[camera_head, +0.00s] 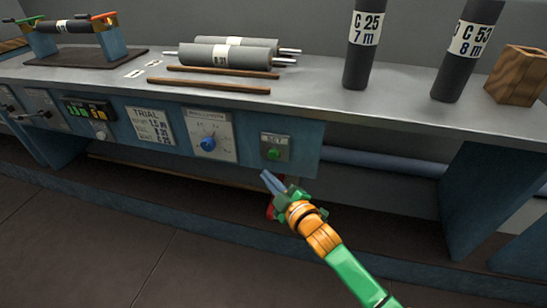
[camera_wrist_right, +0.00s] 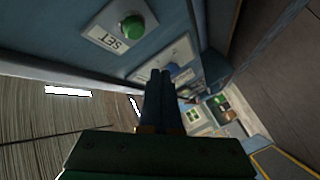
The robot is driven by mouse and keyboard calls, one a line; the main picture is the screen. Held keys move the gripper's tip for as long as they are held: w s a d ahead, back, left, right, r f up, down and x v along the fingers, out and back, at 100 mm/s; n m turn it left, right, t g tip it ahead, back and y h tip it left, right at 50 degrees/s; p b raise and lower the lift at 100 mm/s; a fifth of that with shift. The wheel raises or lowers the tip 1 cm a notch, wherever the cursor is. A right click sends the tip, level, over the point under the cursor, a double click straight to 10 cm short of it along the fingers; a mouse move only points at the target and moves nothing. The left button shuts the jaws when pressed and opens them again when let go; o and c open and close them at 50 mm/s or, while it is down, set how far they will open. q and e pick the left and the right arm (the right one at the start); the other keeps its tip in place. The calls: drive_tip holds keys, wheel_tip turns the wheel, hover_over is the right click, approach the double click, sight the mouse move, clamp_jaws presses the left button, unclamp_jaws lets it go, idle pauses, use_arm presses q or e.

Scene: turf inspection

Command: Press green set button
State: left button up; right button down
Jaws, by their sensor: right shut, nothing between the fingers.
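The green set button (camera_head: 273,154) sits on a small grey plate marked SET at the right end of the blue front panel. In the right wrist view the green button (camera_wrist_right: 131,27) is near the top, on its plate, with the word SET upside down. My right gripper (camera_head: 267,175) is shut and empty, just below the button plate in the head view. Its fingers (camera_wrist_right: 164,88) point forward in the wrist view, with the button off to their upper left and apart from them. My left gripper is not in view.
The panel also holds a blue dial (camera_head: 208,143), a TRIAL card (camera_head: 150,127) and a lit display (camera_head: 88,116). On the bench (camera_head: 310,98) are grey rollers (camera_head: 228,56), brown rods (camera_head: 208,85), upright dark cylinders (camera_head: 364,45) and a wooden block (camera_head: 517,74).

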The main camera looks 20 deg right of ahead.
sight(274, 154)
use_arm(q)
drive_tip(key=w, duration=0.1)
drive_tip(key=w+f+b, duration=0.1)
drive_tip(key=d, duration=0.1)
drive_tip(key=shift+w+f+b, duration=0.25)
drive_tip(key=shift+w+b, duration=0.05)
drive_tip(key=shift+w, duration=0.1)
use_arm(e)
drive_tip(key=w+d, duration=0.1)
drive_tip(key=w, duration=0.1)
drive_tip(key=w+d, duration=0.1)
drive_tip(key=w, duration=0.1)
drive_tip(key=shift+w+d+f, duration=0.1)
drive_tip(key=shift+d+f, duration=0.05)
drive_tip(key=shift+d, duration=0.15)
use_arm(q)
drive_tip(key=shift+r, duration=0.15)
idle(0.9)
use_arm(e)
drive_tip(key=shift+w+d+f, duration=0.1)
drive_tip(key=shift+w+d, duration=0.15)
drive_tip(key=shift+w, duration=0.1)
